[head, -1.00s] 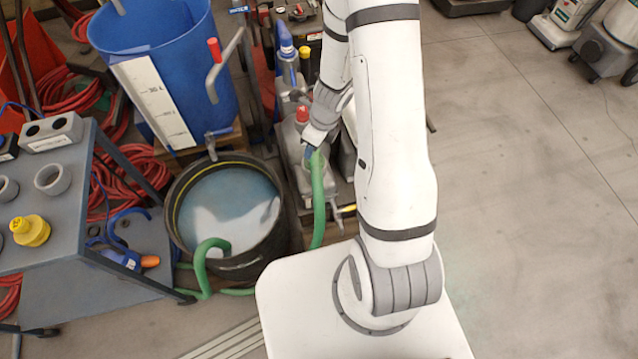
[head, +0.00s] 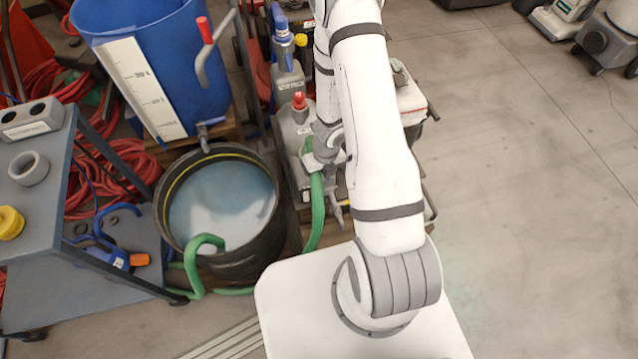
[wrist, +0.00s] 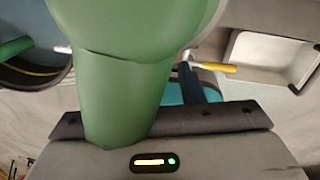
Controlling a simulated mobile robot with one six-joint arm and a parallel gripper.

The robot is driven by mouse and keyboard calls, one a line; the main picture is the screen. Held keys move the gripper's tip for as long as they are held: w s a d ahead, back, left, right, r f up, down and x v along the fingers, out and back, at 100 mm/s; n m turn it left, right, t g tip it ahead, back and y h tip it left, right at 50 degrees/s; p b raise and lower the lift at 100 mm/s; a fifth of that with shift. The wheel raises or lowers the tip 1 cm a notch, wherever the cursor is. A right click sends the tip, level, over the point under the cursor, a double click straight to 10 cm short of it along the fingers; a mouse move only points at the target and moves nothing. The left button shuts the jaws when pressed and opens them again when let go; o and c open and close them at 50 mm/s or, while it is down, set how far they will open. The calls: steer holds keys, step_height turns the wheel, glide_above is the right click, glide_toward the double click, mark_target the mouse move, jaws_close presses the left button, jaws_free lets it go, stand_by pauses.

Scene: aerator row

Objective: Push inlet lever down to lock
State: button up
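A small lever with a yellow grip (wrist: 218,67) shows right of centre in the wrist view; I cannot tell if it is the inlet lever or whether it is locked. A dark finger of my gripper (wrist: 197,84) ends close below it, contact unclear. A thick green hose or coupling (wrist: 125,90) fills the left middle of that view and hides the rest of the fingers. In the head view my gripper (head: 324,158) is low among the grey machines, beside the top of the green hose (head: 317,205), and its fingertips are hard to make out.
A black tub of water (head: 222,265) stands left of the arm. Above it is a blue tank (head: 195,70) with a red-handled crank (head: 205,30).

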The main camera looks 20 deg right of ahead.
steer(key=shift+a+f+b, duration=0.1)
steer(key=shift+f+b, duration=0.35)
steer(key=shift+f, duration=0.45)
steer(key=shift+c, duration=0.3)
jaws_close()
